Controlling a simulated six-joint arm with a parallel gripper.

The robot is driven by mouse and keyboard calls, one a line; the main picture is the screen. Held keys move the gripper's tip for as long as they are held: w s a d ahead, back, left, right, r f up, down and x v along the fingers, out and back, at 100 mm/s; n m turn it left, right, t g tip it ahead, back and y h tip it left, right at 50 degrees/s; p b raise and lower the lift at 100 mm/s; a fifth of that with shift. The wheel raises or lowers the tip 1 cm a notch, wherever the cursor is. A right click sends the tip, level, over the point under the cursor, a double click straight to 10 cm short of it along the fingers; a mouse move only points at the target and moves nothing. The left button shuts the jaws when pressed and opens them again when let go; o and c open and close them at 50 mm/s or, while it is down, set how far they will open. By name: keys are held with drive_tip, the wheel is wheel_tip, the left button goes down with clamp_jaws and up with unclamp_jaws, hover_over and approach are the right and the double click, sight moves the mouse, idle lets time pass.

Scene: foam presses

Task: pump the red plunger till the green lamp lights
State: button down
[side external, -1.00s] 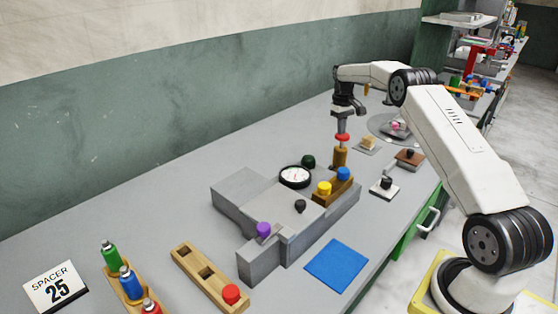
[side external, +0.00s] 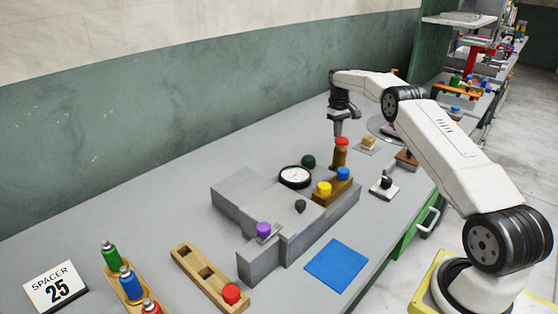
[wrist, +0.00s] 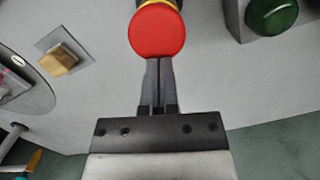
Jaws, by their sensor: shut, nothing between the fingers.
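The red plunger (side external: 342,142) is a red cap on a brass-coloured upright cylinder, at the back end of the grey block. In the wrist view its round red top (wrist: 157,30) is at the upper middle, just beyond my fingertips. My gripper (side external: 337,137) is shut and empty, pointing down beside the cap on its far left side in the side view. I cannot tell whether the fingers touch the cap. The green lamp (side external: 308,160) is a dark green dome near the gauge, and looks unlit; it also shows in the wrist view (wrist: 272,14).
A white dial gauge (side external: 295,176), a yellow knob (side external: 324,188), a blue knob (side external: 344,173) and a purple knob (side external: 264,229) are around the grey block (side external: 235,193). A tan block (side external: 369,143) on a pad stands behind.

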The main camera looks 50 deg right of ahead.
drive_tip(key=shift+w+d, duration=0.1)
drive_tip(key=shift+w, duration=0.4)
drive_tip(key=shift+w+r, duration=0.1)
drive_tip(key=shift+r, duration=0.1)
idle(0.3)
drive_tip(key=shift+s+f, duration=0.15)
drive_tip(key=shift+s, duration=0.25)
